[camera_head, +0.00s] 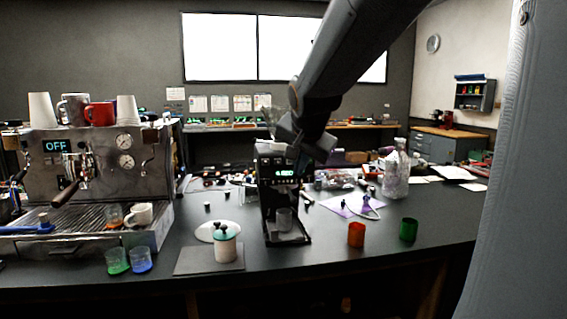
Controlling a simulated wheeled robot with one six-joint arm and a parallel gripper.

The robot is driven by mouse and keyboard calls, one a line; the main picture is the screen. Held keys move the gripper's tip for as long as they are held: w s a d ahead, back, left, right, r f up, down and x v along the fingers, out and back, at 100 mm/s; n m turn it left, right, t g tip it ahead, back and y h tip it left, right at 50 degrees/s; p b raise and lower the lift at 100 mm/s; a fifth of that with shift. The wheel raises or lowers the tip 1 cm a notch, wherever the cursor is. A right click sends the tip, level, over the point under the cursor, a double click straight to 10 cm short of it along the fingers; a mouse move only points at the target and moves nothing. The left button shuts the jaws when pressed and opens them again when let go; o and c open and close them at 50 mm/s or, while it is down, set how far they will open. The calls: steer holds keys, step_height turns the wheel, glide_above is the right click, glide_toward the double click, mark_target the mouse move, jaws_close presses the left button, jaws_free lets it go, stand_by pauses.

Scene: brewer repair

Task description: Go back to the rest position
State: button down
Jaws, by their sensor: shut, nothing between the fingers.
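My arm reaches in from the upper right. My gripper (303,152) is a dark shape at its end, seen at the top right of the black grinder (268,198). The fingertips are small and dark against the machine, but the gripper is shut with nothing in it. I cannot tell whether it touches the grinder or is only in front of it. The grinder stands upright on the dark counter, with a lit display and a clear glass (284,219) on its base.
A steel espresso machine (95,185) showing OFF stands left, cups on top. Orange (356,235) and green (408,230) cups stand right of the grinder. A bagged bottle (396,178) stands behind. The front right counter is clear.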

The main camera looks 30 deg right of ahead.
steer(key=s+a+f+n+g+y, duration=0.1)
steer(key=s+a+f+n+g, duration=0.1)
steer(key=s+a+f+n, duration=0.2)
steer(key=s+a+f+n+g+y, duration=0.1)
steer(key=s+a+f+n+g, duration=0.2)
steer(key=s+a+f, duration=0.4)
steer(key=s+a+f+n+g+y, duration=0.1)
steer(key=s+a+f+n, duration=0.3)
steer(key=s+f, duration=0.5)
step_height(320, 180, down, 8)
steer(key=shift+s+a+r+n+g, duration=0.25)
steer(key=shift+s+a+n+g, duration=0.15)
steer(key=shift+a+g, duration=0.45)
steer(key=shift+w, duration=0.1)
